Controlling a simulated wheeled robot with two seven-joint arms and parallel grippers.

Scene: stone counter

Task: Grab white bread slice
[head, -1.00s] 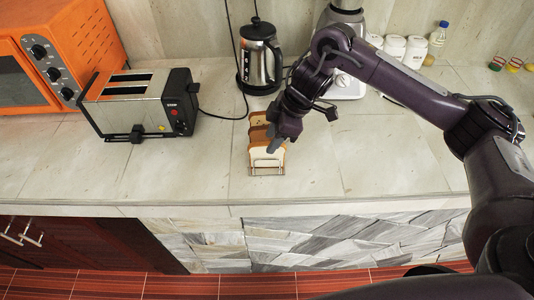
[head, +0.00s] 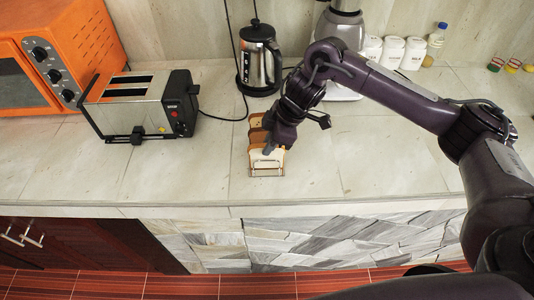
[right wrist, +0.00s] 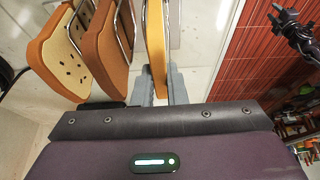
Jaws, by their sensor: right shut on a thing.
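The white bread slice (head: 264,160) stands upright in the front slot of a wire rack (head: 266,173) on the counter. My right gripper (head: 269,150) has come down over its top edge from above. In the right wrist view, the gripper fingers (right wrist: 163,88) are shut on the white bread slice (right wrist: 155,45), one finger on each side. Browner slices stand behind it in the rack, one of them brown (right wrist: 107,50) and one with dark seeds (right wrist: 66,52).
A toaster (head: 130,105) with two empty-looking slots stands left of the rack, beside an orange oven (head: 50,55). A kettle (head: 259,60) stands behind the rack. White jars (head: 393,52) stand at the back right. The counter between toaster and rack is clear.

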